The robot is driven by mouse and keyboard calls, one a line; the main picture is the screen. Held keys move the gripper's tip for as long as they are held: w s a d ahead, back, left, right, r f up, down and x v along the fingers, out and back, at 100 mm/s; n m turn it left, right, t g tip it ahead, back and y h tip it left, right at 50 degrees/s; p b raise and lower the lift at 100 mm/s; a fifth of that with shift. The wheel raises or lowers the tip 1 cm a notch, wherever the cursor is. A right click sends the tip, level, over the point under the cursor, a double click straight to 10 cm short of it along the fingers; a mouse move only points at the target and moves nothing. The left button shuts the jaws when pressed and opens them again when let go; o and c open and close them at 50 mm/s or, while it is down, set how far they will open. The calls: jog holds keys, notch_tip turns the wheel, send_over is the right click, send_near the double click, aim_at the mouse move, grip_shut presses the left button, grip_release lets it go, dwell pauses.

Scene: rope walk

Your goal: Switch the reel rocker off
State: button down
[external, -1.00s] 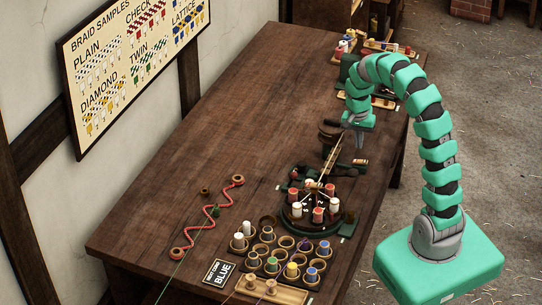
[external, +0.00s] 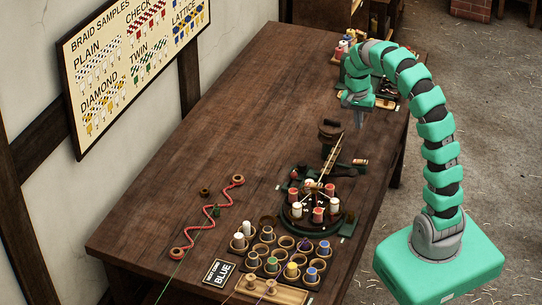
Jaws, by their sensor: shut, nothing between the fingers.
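My gripper (external: 359,119) is shut and empty. It points down over the far right part of the bench, beyond and to the right of the dark reel (external: 330,133). The reel stands behind the braiding machine, with a pale braid running down from it. A dark part with a small pale tag (external: 360,162) lies right of the reel's foot, below my gripper in the picture and apart from it. The reel rocker is too small to make out, so I cannot tell its position.
The braiding machine (external: 316,211) carries several red and white bobbins. A cup rack (external: 285,252) with spools stands in front. A red cord on wooden pegs (external: 211,214) lies at the left. More spools (external: 345,45) stand at the far end. The bench's middle (external: 235,125) is clear.

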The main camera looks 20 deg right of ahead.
aim_at(363, 161)
jog(key=b, duration=0.2)
jog(key=g+h+b, duration=0.1)
jog(key=b, duration=0.2)
jog(key=shift+w+a, duration=0.25)
jog(key=shift+w, duration=0.15)
jog(key=shift+f, duration=0.1)
jog(key=b+x, duration=0.1)
jog(key=x, duration=0.6)
jog(key=b+x, duration=0.1)
jog(key=x, duration=0.6)
jog(key=shift+s, duration=0.25)
